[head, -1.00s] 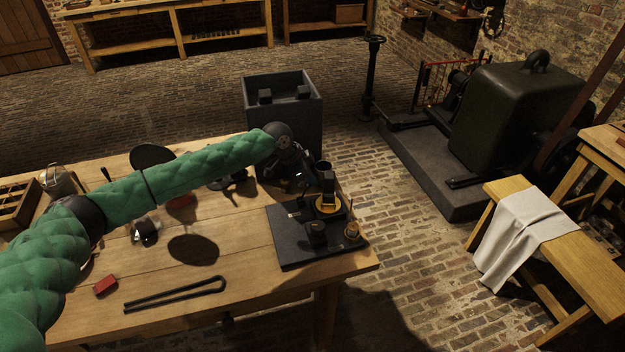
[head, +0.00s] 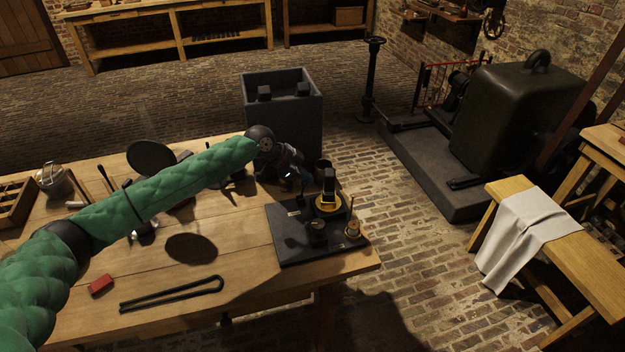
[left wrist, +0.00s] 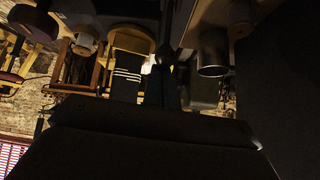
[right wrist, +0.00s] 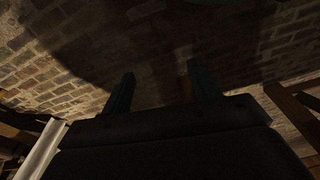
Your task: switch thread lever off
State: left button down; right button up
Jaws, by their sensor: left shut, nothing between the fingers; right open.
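A black instrument board (head: 288,241) lies at the right front of the wooden table. It carries a dark upright block with a brass ring (head: 328,207), a small round dark fitting (head: 317,226) and a brass post (head: 353,229). I cannot clearly make out the thread lever or its position. My left gripper (head: 299,184) is shut and empty at the board's far left edge; I cannot tell if it touches anything. Its dark fingers also show in the left wrist view (left wrist: 144,82). My right gripper (right wrist: 162,90) is open and empty above the brick floor, in the right wrist view only.
A dark cup (head: 323,168) stands behind the board. A grey open tank (head: 283,118) stands beyond the table. Black tongs (head: 172,293), a red block (head: 101,285) and a dark disc (head: 190,249) lie on the table (head: 245,285). Its front middle is clear.

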aim_at(302, 182)
pick_arm(q)
jog(key=a+h+b, duration=0.1)
jog(key=a+b, duration=0.1)
jog(key=b, duration=0.1)
jog(key=s+a+t+h+b, duration=0.1)
jog(key=h+b, duration=0.1)
jog(key=b, duration=0.1)
jog(key=shift+s+a+f+b, duration=0.1)
jog(key=shift+a+f+b, duration=0.1)
jog(key=shift+a+b, duration=0.2)
jog(key=shift+a, duration=0.1)
jog(key=shift+s+a, duration=0.1)
jog(key=shift+a, duration=0.1)
jog(key=shift+r, duration=0.1)
pick_arm(e)
notch_tip(302, 182, up, 28)
jog(key=w+a, duration=0.1)
jog(key=a, duration=0.1)
jog(key=shift+w+a+f+t+y, duration=0.15)
jog(key=shift+t+y, duration=0.15)
jog(key=shift+y, duration=0.1)
pick_arm(q)
jog(key=shift+d, duration=0.1)
jog(key=shift+b+x, duration=0.45)
jog(key=shift+x, duration=0.3)
pick_arm(e)
jog(key=shift+f, duration=0.3)
